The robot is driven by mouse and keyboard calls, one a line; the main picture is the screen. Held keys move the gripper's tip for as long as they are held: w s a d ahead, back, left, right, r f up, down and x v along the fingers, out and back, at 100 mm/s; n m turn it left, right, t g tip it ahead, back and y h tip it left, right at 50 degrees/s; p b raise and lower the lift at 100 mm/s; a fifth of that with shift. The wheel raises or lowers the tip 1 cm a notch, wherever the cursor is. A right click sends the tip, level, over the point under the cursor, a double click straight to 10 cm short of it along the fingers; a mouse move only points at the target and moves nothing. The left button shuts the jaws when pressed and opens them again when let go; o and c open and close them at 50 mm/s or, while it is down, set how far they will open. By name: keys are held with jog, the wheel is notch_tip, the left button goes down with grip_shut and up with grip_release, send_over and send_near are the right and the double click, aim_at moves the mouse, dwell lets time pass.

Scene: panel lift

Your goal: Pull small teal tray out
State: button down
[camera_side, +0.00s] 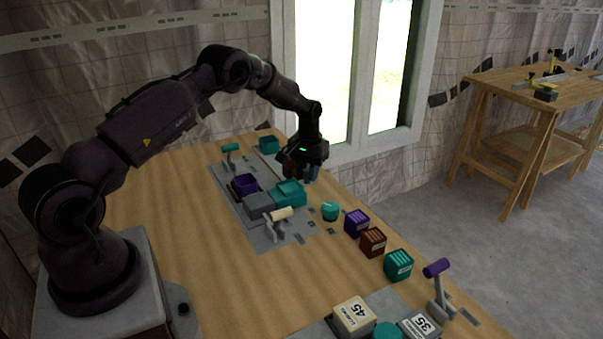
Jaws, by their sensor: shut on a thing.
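The small teal tray (288,196) sits on the grey panel (265,236), beside a grey block (258,206) and near a purple tray (244,185). My gripper (301,174) points down at the far right side of the teal tray. Its fingers are dark and small here. It appears shut on the edge of the teal tray, but the contact itself is hard to make out.
A cream-topped lever (281,214) stands in front of the tray. A teal knob (330,211) and purple, brown and teal cubes (372,242) line the right edge. A teal-topped lever (230,149) and another teal block (269,144) stand behind. Bare wood lies left.

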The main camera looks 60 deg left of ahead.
jog(key=shift+w, duration=0.25)
jog(key=c, duration=0.9)
grip_release()
jog(key=shift+r, duration=0.1)
notch_tip(320, 180, up, 13)
jog(key=shift+f, duration=0.1)
